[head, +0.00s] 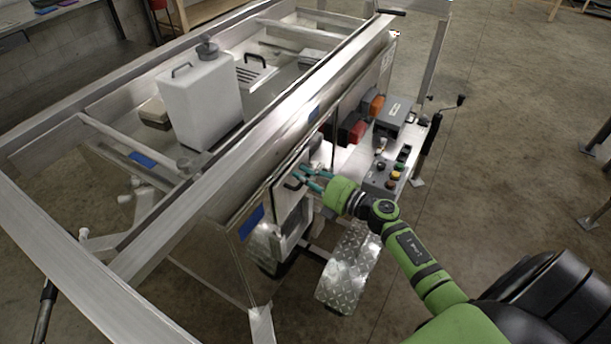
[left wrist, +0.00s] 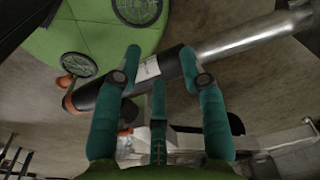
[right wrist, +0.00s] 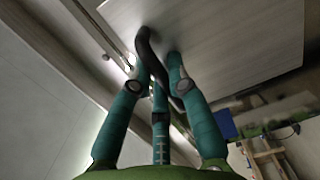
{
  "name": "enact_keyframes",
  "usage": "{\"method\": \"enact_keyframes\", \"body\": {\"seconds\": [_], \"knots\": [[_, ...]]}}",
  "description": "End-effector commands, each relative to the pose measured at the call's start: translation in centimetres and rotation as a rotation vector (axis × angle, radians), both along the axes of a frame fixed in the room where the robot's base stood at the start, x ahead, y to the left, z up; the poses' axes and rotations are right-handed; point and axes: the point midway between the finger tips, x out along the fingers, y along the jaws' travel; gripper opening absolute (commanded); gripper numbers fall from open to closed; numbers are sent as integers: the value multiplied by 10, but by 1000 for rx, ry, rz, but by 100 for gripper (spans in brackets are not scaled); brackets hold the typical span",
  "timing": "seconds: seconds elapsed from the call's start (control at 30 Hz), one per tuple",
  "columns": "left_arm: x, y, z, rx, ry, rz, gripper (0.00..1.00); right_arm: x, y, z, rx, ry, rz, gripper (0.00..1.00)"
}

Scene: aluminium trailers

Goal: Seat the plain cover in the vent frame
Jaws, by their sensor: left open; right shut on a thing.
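The plain cover (head: 291,201) is a flat grey panel with a black bar handle (head: 293,183), upright at the near side of the trailer. My right gripper (head: 311,178) is shut on the handle. In the right wrist view, the gripper's teal fingers (right wrist: 156,75) close around the dark handle (right wrist: 147,52), with the smooth cover face (right wrist: 235,35) behind. A grey box-like frame (head: 290,238) shows just below the cover; I cannot tell whether it is the vent frame or how the cover meets it. My left gripper (left wrist: 160,75) is open and empty, seen only in the left wrist view.
Right of the gripper are a control box with buttons (head: 386,177), red and orange lamps (head: 358,130) and a grey box (head: 391,118). A tread-plate fender (head: 347,270) sits below. Inside the trailer are a white tank (head: 200,98) and a slatted cover (head: 254,76).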

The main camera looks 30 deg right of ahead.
Motion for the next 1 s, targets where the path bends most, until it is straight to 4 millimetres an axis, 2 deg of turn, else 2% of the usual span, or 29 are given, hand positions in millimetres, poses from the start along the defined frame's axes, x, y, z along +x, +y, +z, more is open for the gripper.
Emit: {"method": "enact_keyframes", "body": {"seconds": [0.03, 0.1, 0.33, 1.0], "knots": [[2, 0, -10, -1, -4, 0, 41, 0, 0, -10, 0, -1, 0, 0], [3, 0, -16, -1, -6, 0, 41, 0, 0, -17, 0, -1, 0, 0], [2, 0, -33, 0, -4, -1, 41, 0, 0, -35, 0, -2, 0, 0], [-3, 3, -35, 3, 4, -1, 41, 0, 0, -38, 0, -2, 0, 0]]}}
